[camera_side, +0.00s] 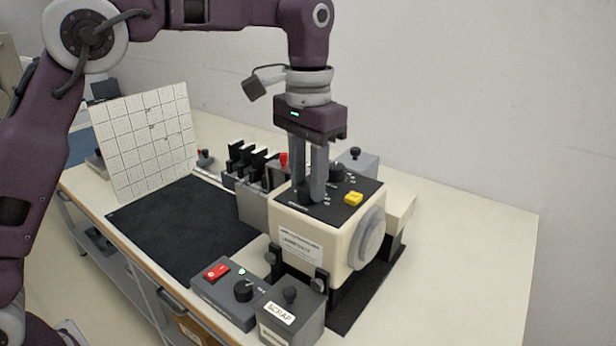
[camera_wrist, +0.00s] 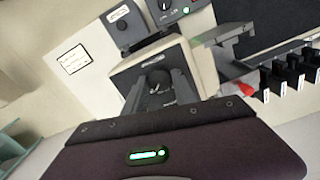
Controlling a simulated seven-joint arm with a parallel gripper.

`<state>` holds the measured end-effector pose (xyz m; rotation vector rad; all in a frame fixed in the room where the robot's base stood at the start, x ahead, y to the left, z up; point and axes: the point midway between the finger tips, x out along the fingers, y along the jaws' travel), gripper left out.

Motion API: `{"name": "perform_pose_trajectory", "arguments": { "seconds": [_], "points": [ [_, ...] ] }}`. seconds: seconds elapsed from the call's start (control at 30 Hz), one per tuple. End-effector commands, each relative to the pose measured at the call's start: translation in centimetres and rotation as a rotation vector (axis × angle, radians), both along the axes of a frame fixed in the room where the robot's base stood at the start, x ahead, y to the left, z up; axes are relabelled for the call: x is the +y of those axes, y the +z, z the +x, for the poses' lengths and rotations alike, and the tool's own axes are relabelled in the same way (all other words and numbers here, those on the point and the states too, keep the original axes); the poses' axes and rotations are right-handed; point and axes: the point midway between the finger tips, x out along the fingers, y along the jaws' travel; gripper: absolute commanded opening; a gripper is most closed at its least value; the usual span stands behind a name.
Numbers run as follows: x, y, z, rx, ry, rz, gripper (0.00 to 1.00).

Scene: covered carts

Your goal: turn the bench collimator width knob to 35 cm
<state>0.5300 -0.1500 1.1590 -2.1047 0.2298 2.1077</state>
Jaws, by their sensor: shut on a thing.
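The bench collimator (camera_side: 310,245) is a cream box with a black top panel and a round grey face on its right side. A yellow button (camera_side: 353,199) and a dark knob (camera_side: 337,173) show on the panel. My gripper (camera_side: 311,199) points straight down, its grey fingers at the panel's left part. In the wrist view my gripper (camera_wrist: 160,84) is shut on a black knob (camera_wrist: 157,76), one finger on either side. The fingers mostly hide this knob in the side view. Its scale markings are too small to read, so I cannot tell its setting.
A control box (camera_side: 228,292) with a red switch and a grey box labelled SCRAP (camera_side: 292,310) stand in front. A rack of black plates (camera_side: 248,165) and a gridded white board (camera_side: 145,140) stand behind and left. The bench's right side is clear.

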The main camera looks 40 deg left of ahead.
Motion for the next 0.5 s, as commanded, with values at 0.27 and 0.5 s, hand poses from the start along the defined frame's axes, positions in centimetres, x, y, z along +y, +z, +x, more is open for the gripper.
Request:
{"name": "perform_pose_trajectory", "arguments": {
  "seconds": [0.27, 0.5],
  "points": [
    [-0.01, 0.17, 0.12, -0.007, -0.059, -0.002, 0.00],
    [-0.03, 0.19, 0.13, -0.008, -0.067, -0.003, 0.00]
  ]
}}
